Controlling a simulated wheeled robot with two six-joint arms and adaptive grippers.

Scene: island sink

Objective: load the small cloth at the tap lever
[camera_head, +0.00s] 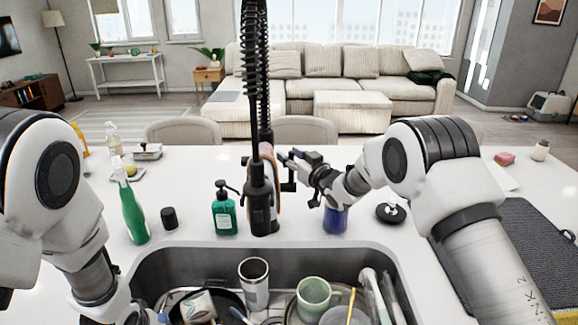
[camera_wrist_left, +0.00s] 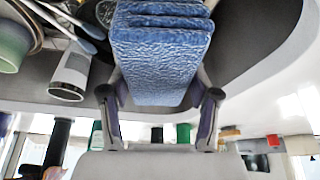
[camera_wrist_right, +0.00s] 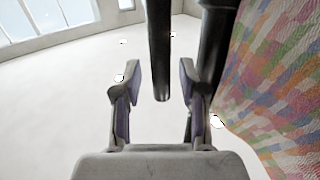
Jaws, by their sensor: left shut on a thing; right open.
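My left gripper (camera_wrist_left: 160,100) is shut on a thick, folded blue cloth-like thing (camera_wrist_left: 160,50), held at the sink's edge. In the head view only part of this arm shows, at the bottom left, and the blue thing is out of sight. The black tap (camera_head: 260,205) with a coiled spring hose stands behind the sink. My right gripper (camera_head: 288,172) is open just right of the tap. A dark rod, seemingly the tap lever (camera_wrist_right: 160,55), reaches between its fingers in the right wrist view. A multicoloured patterned cloth-like surface (camera_wrist_right: 285,85) is close on the right there.
The sink (camera_head: 190,258) holds a steel tumbler (camera_head: 254,287), a green mug (camera_head: 314,296) and other dishes. A green spray bottle (camera_head: 132,212), a green soap bottle (camera_head: 224,213) and a blue container (camera_head: 335,219) stand behind it. A dark mat (camera_head: 530,245) lies at right.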

